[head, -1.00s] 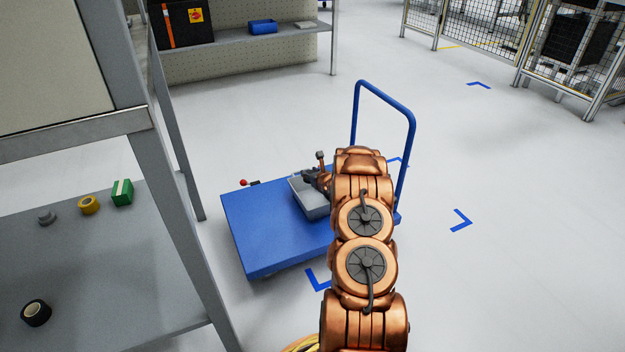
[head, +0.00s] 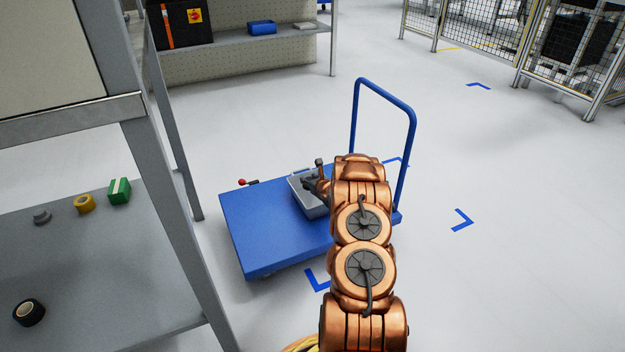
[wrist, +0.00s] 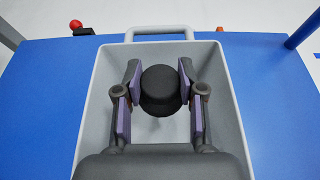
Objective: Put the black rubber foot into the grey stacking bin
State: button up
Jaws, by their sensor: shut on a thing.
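The black rubber foot (wrist: 160,88) is a short dark cylinder, held between the two finger pads of my gripper (wrist: 159,92) in the wrist view. The grey stacking bin (wrist: 228,108) lies below, with its open top around the gripper and foot in that view. In the head view the bin (head: 309,204) stands on the blue cart, and my gripper (head: 310,182) is over it, partly hidden by my copper arm. The foot cannot be made out in the head view. How far it is above the bin floor is hard to tell.
The blue cart (head: 265,225) has a tall blue handle (head: 412,150) on its right.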

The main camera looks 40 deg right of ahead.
jog(key=o, duration=1.1)
jog(key=shift+o, duration=0.2)
jog(key=shift+r, duration=0.15)
jog(key=shift+s+r+p, duration=0.1)
jog(key=shift+r+p, duration=0.6)
jog(key=shift+p, duration=0.05)
jog(key=p+v, duration=0.3)
jog(key=v, duration=0.8)
jog(key=shift+s+a, duration=0.2)
jog(key=shift+s, duration=0.15)
